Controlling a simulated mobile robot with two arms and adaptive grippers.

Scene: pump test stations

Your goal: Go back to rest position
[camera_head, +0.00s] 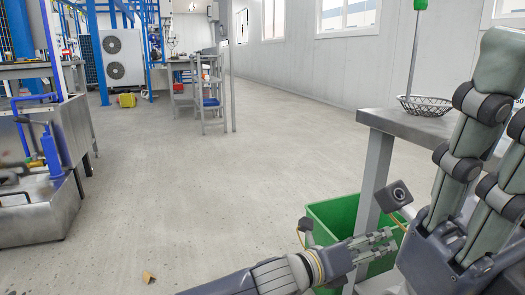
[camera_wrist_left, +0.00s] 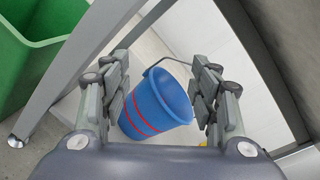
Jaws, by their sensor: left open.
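My left gripper (camera_head: 390,241) reaches in from the bottom of the head view, in front of the green bin and beside the table leg. In the left wrist view its fingers (camera_wrist_left: 160,70) are spread and empty. A blue bucket with red stripes (camera_wrist_left: 155,105) shows beyond and between them, apart from the fingers as far as I can tell. My right gripper (camera_head: 480,150) is large and close at the right edge of the head view, with its fingers pointing up. It is partly cut off, and its opening is unclear.
A metal table (camera_head: 420,123) at the right bears a wire basket (camera_head: 425,106). Its leg (camera_head: 374,180) stands close to my left gripper. The green bin (camera_head: 335,215) is under it and also shows in the wrist view (camera_wrist_left: 30,60). A workbench (camera_head: 40,215) stands left. The middle floor is mostly clear.

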